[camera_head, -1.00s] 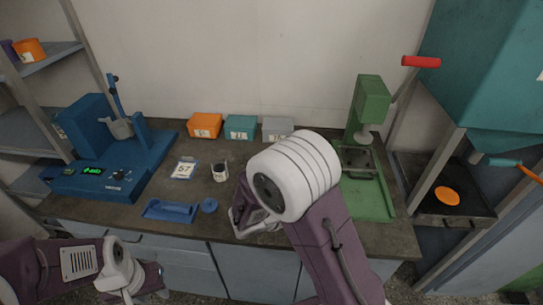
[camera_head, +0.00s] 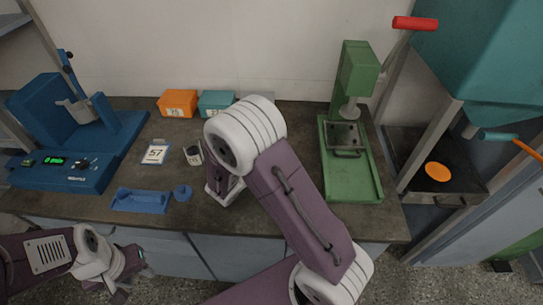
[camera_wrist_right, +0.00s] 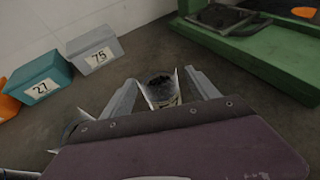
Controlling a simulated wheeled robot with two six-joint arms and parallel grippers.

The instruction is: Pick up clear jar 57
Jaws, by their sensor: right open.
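A small clear jar (camera_head: 194,155) with dark contents stands on the bench, right of a card reading 57 (camera_head: 155,152). In the right wrist view the jar (camera_wrist_right: 162,92) shows between the two fingers, with dark grains inside and a label I cannot read. My right gripper (camera_wrist_right: 161,77) is open, its fingers on either side of the jar with gaps showing. In the head view the right arm partly hides this gripper. My left gripper (camera_head: 125,284) is low at the left, in front of the bench; its jaws are unclear.
Orange (camera_head: 178,103), teal (camera_head: 216,103) and grey (camera_wrist_right: 95,49) boxes stand along the wall. A blue machine (camera_head: 60,150) is at left, a green press (camera_head: 350,150) at right.

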